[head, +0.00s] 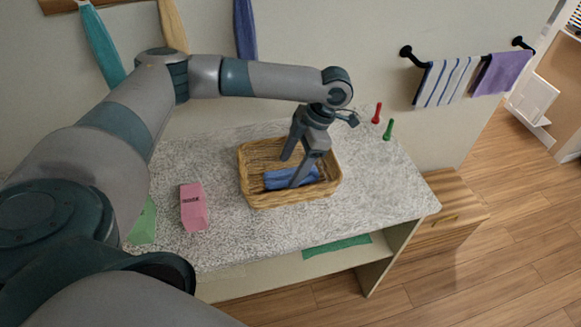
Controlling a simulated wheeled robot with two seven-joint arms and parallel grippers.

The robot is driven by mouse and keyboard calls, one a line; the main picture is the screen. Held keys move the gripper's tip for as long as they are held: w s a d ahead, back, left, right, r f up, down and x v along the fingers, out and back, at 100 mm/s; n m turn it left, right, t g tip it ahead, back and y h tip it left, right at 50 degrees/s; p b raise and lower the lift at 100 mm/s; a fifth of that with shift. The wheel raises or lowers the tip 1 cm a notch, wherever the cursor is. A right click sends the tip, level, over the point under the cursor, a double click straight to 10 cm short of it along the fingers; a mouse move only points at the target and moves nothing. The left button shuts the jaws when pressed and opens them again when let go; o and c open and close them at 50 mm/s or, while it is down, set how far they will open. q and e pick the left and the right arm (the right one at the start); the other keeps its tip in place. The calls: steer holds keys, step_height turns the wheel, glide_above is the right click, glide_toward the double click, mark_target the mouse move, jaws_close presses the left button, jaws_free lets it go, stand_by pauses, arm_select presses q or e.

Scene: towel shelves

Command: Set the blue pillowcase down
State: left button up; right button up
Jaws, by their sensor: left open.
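The blue pillowcase (279,179) lies folded inside the wicker basket (290,198), on its floor toward the front. The basket stands on the speckled countertop. My left gripper (290,172) reaches down into the basket from above. Its two fingers are spread apart, one behind the pillowcase and one in front of part of it. I cannot tell whether a finger touches the cloth. My right gripper is not in view.
A pink box (193,208) and a green item (143,224) stand left of the basket. A red bottle (377,113) and a green bottle (388,130) stand at the back right. Towels hang on a wall rail (467,61). The counter's right end (385,195) is clear.

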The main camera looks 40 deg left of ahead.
arm_select(q)
steer(key=b+v, duration=0.1)
steer(key=v, duration=0.4)
steer(key=shift+w+r+b, duration=0.1)
steer(key=shift+b, duration=0.2)
steer(key=v, duration=0.5)
steer(key=shift+d+r+b, duration=0.15)
steer(key=shift+r+b, duration=0.15)
steer(key=shift+r, duration=0.1)
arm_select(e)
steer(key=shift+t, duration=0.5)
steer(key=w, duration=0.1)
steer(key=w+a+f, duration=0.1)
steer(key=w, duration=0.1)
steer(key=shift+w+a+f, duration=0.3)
